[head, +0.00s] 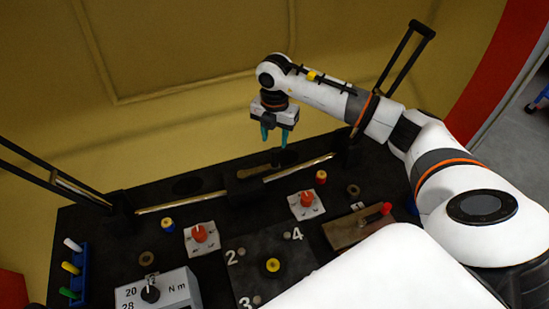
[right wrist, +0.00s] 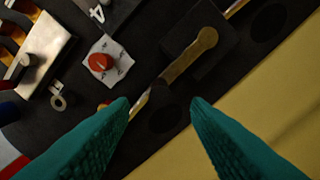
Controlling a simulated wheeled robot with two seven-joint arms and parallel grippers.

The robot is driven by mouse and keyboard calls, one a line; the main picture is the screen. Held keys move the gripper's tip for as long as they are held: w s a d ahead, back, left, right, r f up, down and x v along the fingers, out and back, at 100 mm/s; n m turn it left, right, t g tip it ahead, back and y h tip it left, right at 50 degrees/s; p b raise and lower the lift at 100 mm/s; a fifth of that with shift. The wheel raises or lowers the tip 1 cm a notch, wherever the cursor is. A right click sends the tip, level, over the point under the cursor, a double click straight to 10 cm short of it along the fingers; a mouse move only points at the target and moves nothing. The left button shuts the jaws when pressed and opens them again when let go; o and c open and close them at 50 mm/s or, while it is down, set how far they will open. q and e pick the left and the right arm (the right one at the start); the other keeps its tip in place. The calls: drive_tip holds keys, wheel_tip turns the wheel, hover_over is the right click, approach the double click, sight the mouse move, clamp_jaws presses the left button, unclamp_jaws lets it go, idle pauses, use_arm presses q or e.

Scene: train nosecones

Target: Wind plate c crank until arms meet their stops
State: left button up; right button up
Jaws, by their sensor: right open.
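My right gripper (head: 275,137) is open, with teal fingers pointing down above the back middle of the black bench. In the right wrist view its fingertips (right wrist: 160,103) are apart with nothing between them. A flat brass-coloured lever with a round end (right wrist: 207,38) lies beyond them, close to a shiny rod. This lever (head: 256,171) also shows below the gripper in the head view. Shiny rods run to its left (head: 182,202) and right (head: 300,168). No plate letter is readable, so I cannot tell which part is plate c's crank. My left gripper is out of view.
Two red knobs on white plates (head: 199,238) (head: 306,203) stand on the bench. A metal plate (head: 350,228) with a red-tipped handle (head: 386,209) lies at right. A torque box (head: 170,293) marked N m and a blue rack (head: 80,270) stand at left. Black frames rise at both sides.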

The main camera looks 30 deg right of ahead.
sight(275, 157)
wheel_tip(275, 157, down, 9)
drive_tip(key=shift+f, duration=0.1)
idle(0.3)
clamp_jaws()
